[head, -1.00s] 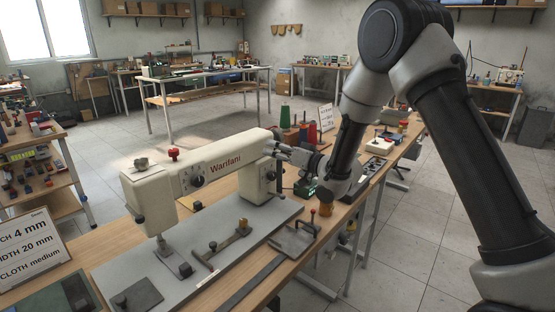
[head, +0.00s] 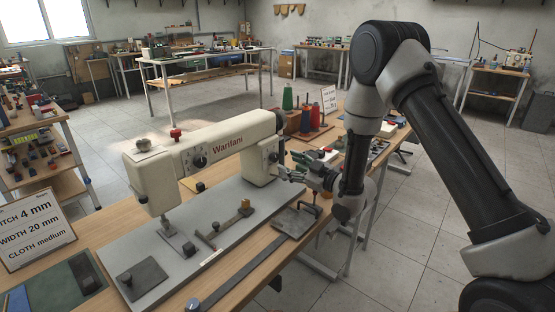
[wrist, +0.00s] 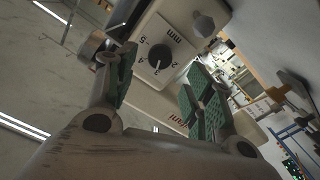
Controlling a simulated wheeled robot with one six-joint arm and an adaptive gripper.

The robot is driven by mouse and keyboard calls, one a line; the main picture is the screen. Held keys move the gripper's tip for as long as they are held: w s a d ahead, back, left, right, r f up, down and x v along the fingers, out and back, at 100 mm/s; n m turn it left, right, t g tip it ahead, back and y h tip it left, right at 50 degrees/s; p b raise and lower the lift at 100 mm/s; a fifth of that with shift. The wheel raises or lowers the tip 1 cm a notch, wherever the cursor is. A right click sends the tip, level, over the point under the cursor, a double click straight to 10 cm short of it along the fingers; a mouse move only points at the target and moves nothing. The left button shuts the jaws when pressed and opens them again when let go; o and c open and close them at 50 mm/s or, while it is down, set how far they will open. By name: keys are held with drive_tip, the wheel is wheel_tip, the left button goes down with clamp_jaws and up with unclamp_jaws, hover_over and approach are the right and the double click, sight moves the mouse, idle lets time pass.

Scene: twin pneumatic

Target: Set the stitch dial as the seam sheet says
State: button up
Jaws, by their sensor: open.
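The seam sheet (head: 35,236) stands at the left and reads pitch 4 mm, width 20 mm, cloth medium.
A red knob (head: 175,133) tops the machine. Floor is open beyond the bench.

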sight(276, 158)
drive_tip(key=x, duration=0.6)
drive_tip(key=c, duration=1)
